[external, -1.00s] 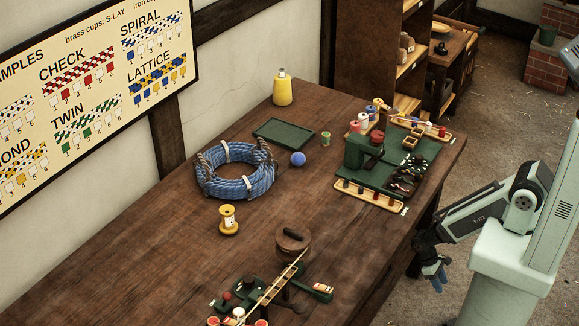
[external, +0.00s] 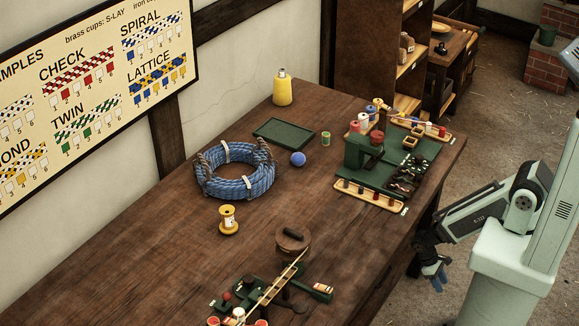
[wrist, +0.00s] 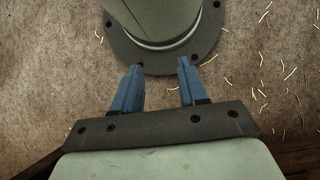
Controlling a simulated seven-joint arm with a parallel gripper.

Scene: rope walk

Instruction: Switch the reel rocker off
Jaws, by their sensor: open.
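I cannot make out the reel rocker for certain. A green device with a small red-topped part (external: 227,297) stands at the table's front edge, with a long slatted strip (external: 274,288) running up from it. A second green machine (external: 362,150) with small dark parts and spools stands at the table's right side. My gripper (external: 436,276) hangs beside the table's right edge, below the tabletop and apart from both devices. In the wrist view its two blue fingers (wrist: 160,80) are spread with nothing between them, above the straw-strewn floor and near my own base.
A blue rope coil (external: 235,185), a yellow spool (external: 228,220), a blue ball (external: 298,159), a green tray (external: 284,133) and a yellow bottle (external: 282,88) stand on the wooden table (external: 130,270). A round brown lidded thing (external: 292,243) is near the front device. The table's left front is bare.

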